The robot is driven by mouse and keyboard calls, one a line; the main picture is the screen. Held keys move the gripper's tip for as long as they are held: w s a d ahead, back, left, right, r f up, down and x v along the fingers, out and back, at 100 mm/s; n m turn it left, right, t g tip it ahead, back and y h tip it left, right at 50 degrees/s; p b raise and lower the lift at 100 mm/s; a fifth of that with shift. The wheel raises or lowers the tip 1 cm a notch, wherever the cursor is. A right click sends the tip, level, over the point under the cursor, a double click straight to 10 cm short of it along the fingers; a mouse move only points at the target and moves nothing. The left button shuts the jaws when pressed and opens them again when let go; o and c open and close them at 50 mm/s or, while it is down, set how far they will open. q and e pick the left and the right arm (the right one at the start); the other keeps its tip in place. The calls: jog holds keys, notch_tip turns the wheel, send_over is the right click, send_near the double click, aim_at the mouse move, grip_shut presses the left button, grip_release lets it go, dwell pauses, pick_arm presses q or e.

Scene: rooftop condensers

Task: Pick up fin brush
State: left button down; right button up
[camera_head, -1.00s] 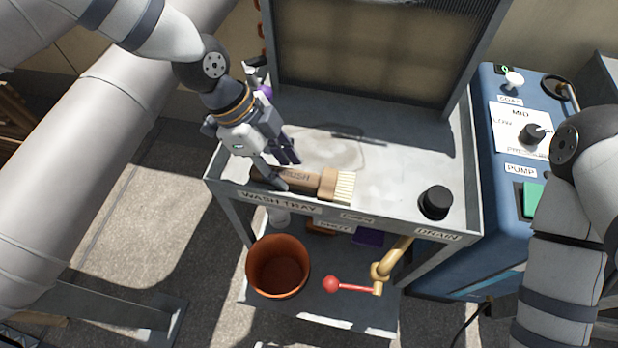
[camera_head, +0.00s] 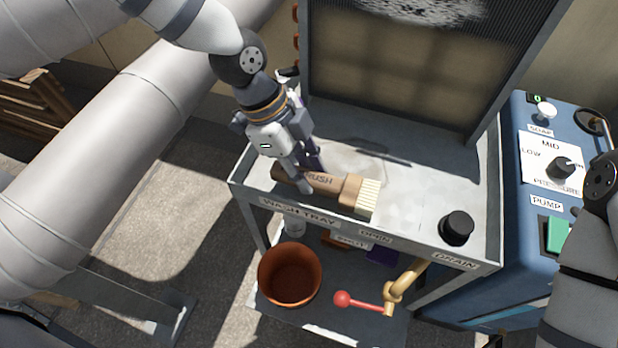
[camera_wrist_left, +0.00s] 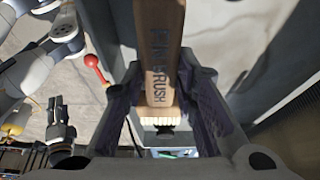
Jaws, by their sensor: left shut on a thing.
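The fin brush (camera_head: 345,190) has a brown wooden handle with lettering and pale bristles at its right end. It lies along the front left of the wash tray (camera_head: 410,236). My left gripper (camera_head: 306,183) is shut on its handle from above, with the fingers on either side. In the left wrist view the brush (camera_wrist_left: 158,60) runs between the two fingers, bristles toward the bottom. I cannot tell whether it is clear of the tray floor. My right arm is at the right edge of the head view, but its gripper is not in that view. The right gripper (camera_wrist_left: 60,135) shows in the left wrist view, apparently open and empty.
A finned coil panel (camera_head: 395,75) stands behind the tray. A black drain knob (camera_head: 457,228) is at the tray's right. Below are an orange bucket (camera_head: 290,275) and a red-ended valve handle (camera_head: 343,299). The blue pump unit (camera_head: 520,235) stands to the right.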

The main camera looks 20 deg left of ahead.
pick_arm(q)
jog(key=s+d+r, duration=0.1)
jog(key=r, duration=0.1)
jog(key=s+d+r+p, duration=0.1)
jog(key=s+r, duration=0.3)
jog(key=r, duration=0.1)
jog(key=shift+s+d+r+p, duration=0.1)
jog(key=shift+s+d+p, duration=0.05)
jog(key=shift+d+p, duration=0.25)
jog(key=s+d+r+p, duration=0.1)
jog(key=s+d+r, duration=0.1)
jog(key=s, duration=0.5)
jog(key=shift+d+r, duration=0.35)
jog(key=shift+d, duration=0.5)
pick_arm(e)
jog(key=shift+t, duration=0.6)
jog(key=w+r, duration=0.3)
jog(key=shift+w+r, duration=0.25)
jog(key=shift+r, duration=0.05)
pick_arm(q)
jog(key=shift+s, duration=0.1)
